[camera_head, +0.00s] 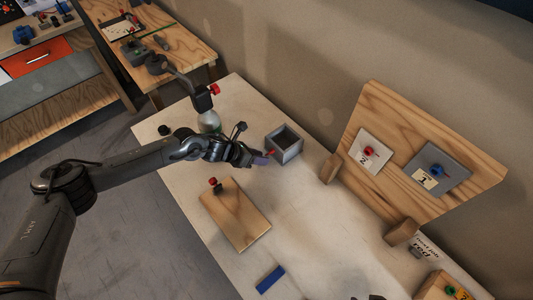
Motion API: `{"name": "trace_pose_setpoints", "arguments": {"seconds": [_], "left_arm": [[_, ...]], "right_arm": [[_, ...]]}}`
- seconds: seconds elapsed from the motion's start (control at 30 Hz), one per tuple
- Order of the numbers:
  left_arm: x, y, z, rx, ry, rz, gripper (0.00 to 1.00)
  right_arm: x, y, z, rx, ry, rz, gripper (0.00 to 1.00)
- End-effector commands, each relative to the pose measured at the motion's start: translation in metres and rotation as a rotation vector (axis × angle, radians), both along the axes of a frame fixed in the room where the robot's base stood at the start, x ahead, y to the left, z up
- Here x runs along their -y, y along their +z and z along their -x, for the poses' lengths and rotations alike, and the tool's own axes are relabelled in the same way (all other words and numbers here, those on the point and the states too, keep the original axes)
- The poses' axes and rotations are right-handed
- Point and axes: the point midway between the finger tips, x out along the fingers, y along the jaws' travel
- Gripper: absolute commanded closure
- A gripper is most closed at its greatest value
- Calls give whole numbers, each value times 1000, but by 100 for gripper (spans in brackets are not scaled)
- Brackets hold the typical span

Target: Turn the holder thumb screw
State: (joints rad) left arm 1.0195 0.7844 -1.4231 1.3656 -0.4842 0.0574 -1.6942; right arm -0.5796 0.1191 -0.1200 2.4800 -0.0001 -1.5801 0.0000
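My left gripper (262,158) reaches over the bench from the left, beside the grey open-topped box (284,147). A small purple and red shape shows at its fingertips. Its fingers are too small to tell whether they are open or shut on it. Several knobs could be the holder thumb screw, and I cannot tell which is: a red knob (213,182) on a flat wooden board (240,220), a red knob (214,89) on a dark stand, and a red knob (367,153) and a blue knob (437,170) on plates of the upright board. My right gripper is not clearly seen.
The upright wooden board (385,115) stands at the right near the wall. A blue bar (270,279) lies near the front edge. A wooden block with a green knob (450,290) is at the lower right. The middle of the bench (310,220) is clear.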

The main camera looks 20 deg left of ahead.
Motion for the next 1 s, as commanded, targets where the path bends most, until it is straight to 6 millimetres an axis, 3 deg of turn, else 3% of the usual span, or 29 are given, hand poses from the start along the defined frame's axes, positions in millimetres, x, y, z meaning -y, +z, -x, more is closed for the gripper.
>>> {"name": "trace_pose_setpoints", "arguments": {"seconds": [0.5, 1.0], "left_arm": [[-1, 0, 2, 2, 0, 1, 66], [12, -2, -20, 2, 0, 1, 66]], "right_arm": [[0, 0, 0, -1, 2, 2, 57], [0, -21, 0, -1, 2, 2, 57]]}}
